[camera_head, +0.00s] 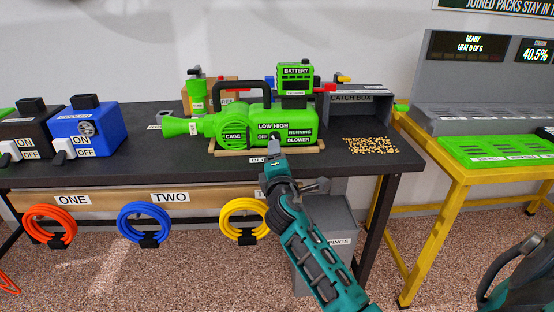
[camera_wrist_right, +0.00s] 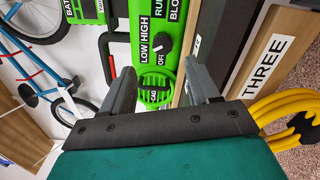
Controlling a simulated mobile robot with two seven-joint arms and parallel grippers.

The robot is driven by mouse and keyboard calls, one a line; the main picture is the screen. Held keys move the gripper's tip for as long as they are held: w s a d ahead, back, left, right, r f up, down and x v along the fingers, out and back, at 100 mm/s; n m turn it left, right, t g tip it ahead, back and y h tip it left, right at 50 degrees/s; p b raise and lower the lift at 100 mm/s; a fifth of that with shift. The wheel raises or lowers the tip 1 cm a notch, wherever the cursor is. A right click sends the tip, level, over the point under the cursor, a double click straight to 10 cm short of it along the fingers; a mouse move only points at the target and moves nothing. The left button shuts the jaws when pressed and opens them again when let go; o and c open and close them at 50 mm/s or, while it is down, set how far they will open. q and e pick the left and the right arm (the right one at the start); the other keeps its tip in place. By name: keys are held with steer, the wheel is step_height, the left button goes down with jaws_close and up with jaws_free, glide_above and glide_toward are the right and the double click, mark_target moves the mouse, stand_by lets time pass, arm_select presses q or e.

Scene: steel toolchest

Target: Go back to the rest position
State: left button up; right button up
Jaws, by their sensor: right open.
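My right gripper (camera_head: 274,147) is in front of the green leaf blower (camera_head: 228,128), close to its dial, with the teal arm reaching up from the bottom. In the right wrist view the two grey fingers (camera_wrist_right: 160,85) stand apart with nothing between them. The blower's dial (camera_wrist_right: 162,54), marked LOW, HIGH and OFF, shows just beyond the fingertips; no contact is visible.
The blower stands on a dark workbench (camera_head: 370,165) with a catch box (camera_head: 350,110) and scattered pellets (camera_head: 370,145) at right. Blue (camera_head: 86,130) and dark switch boxes stand at left. Coiled hoses, including a yellow one (camera_head: 243,222), hang along the front. A yellow-framed table (camera_head: 455,172) is at right.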

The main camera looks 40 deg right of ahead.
arm_select(q)
steer(key=shift+a, duration=0.1)
stand_by(0.5)
steer(key=shift+y, duration=0.5)
steer(key=a+r+p, duration=0.1)
steer(key=p, duration=0.2)
steer(key=s+a+r+p, duration=0.1)
steer(key=r+p, duration=0.1)
steer(key=a+r+p, duration=0.1)
steer(key=p, duration=0.2)
steer(key=shift+s+r+p, duration=0.2)
steer(key=shift+s+p, duration=0.1)
steer(key=shift+p, duration=0.05)
arm_select(e)
steer(key=s+a+f+m+g+y, duration=0.2)
steer(key=s+a+f+m+y, duration=0.3)
steer(key=s+a, duration=0.4)
steer(key=s+a+f+m+g+y, duration=0.2)
steer(key=s+a+f+m+y, duration=0.4)
steer(key=s, duration=1)
steer(key=a+f+m, duration=0.1)
steer(key=a+f, duration=0.2)
steer(key=a, duration=0.1)
steer(key=shift+s+a+g, duration=0.25)
steer(key=shift+s+g, duration=0.05)
arm_select(q)
steer(key=shift+s+d, duration=0.1)
steer(key=shift+d, duration=0.1)
